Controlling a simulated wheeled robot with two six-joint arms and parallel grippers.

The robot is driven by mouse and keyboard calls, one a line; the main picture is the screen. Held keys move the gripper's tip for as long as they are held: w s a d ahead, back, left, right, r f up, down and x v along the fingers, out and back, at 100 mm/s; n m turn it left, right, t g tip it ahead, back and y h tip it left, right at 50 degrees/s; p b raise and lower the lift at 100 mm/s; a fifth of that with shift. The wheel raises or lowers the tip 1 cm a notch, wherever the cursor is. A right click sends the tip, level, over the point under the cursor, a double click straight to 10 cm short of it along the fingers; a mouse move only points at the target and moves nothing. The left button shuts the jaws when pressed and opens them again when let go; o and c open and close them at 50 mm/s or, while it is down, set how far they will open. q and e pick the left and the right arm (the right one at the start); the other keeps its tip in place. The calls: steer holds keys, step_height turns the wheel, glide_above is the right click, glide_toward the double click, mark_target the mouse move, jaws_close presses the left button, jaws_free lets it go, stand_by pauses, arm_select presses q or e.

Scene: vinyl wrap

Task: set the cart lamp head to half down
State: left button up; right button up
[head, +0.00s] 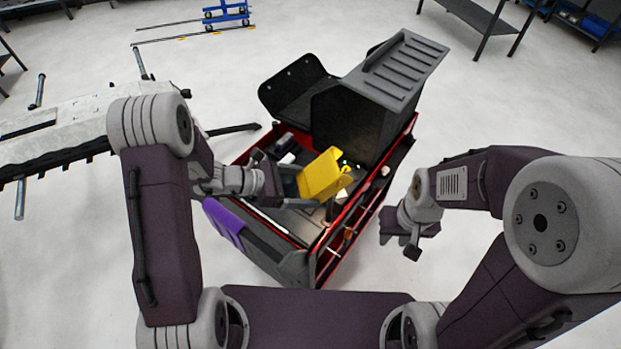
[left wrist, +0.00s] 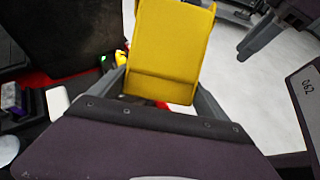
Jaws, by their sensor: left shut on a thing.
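My left gripper (head: 292,183) reaches in from the left and is shut on the lamp head, with a finger on each side in the wrist view. The lamp's joint and far side are hidden. My right gripper (head: 403,240) hangs to the right of the cart, apart from it; its finger gap is not clear.
A large black ribbed box (head: 385,85) rises at the cart's back. A purple cloth-like piece (head: 223,222) hangs on its left edge, and small items lie inside. A pale table (head: 65,120) stands at left. Shelves (head: 470,18) stand far right. Floor right of the cart is clear.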

arm_select(q)
steer(key=shift+a+r, duration=0.15)
steer(key=shift+r, duration=0.2)
steer(key=shift+a+r+p, duration=0.1)
steer(key=shift+r+p, duration=0.05)
steer(key=shift+p, duration=0.15)
steer(key=shift+a+r, duration=0.2)
steer(key=o, duration=1.9)
steer(key=v, duration=0.9)
steer(key=shift+b, duration=0.3)
steer(key=shift+s, duration=0.15)
